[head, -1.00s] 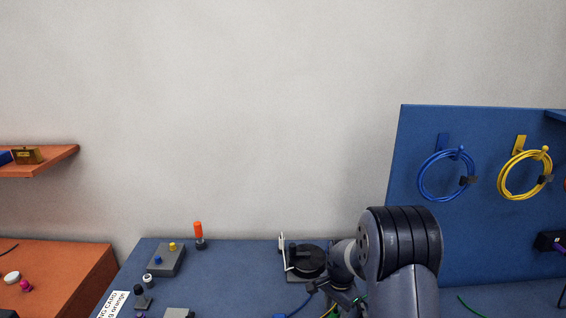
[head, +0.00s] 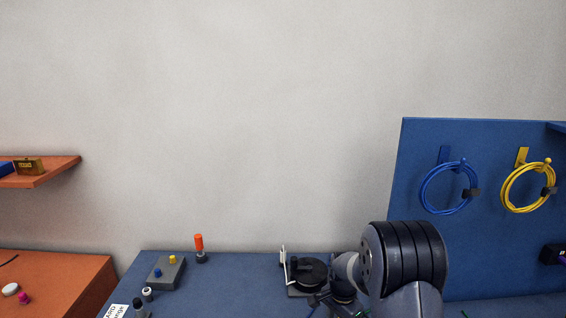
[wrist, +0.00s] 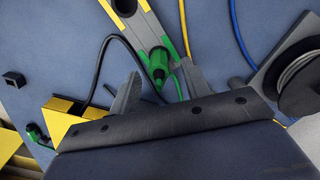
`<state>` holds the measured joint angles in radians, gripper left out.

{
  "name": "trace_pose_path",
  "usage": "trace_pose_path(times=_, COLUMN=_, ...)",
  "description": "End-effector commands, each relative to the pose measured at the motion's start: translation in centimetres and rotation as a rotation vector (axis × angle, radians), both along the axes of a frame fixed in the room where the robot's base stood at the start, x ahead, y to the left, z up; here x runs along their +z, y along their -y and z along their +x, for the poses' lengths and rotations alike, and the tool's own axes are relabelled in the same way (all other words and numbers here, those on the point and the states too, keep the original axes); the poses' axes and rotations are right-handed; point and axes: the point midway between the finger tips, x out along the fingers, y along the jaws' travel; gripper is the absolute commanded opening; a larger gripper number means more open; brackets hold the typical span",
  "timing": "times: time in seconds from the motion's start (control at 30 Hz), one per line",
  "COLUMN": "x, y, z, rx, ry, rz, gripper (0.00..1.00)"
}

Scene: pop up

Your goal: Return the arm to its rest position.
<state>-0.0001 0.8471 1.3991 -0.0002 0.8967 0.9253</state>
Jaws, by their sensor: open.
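My arm stands at the lower right in the head view, over the blue bench (head: 225,285). In the wrist view my gripper (wrist: 150,85) is open, its two grey fingers spread apart above the bench. A green connector (wrist: 158,65) with a green cable lies on the bench beyond and between the fingertips. I see nothing held between the fingers. In the head view the arm's own links hide most of the gripper.
A black reel (head: 308,272) stands left of my arm. A grey button box (head: 166,273) and an orange-topped post (head: 199,246) stand farther left. A blue pegboard (head: 500,250) with blue (head: 424,188) and yellow (head: 505,188) cable coils rises behind on the right.

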Motion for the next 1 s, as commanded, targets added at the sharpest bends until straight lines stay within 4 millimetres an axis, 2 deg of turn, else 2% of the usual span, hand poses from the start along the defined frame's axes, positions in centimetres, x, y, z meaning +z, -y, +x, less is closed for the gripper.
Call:
trace_pose_path(times=0.03, x=1.3, y=0.0, z=0.2, rx=0.000, ry=0.009, rz=0.000, gripper=0.45)
trace_pose_path(times=0.47, x=9.9, y=0.0, z=0.1, rx=0.000, ry=0.006, rz=0.000, gripper=0.45)
trace_pose_path(times=0.5, x=8.4, y=0.0, z=-0.1, rx=0.000, ry=-0.005, rz=0.000, gripper=0.45)
trace_pose_path(times=1.0, x=-1.7, y=0.0, z=-0.2, rx=0.000, ry=-0.005, rz=0.000, gripper=0.45)
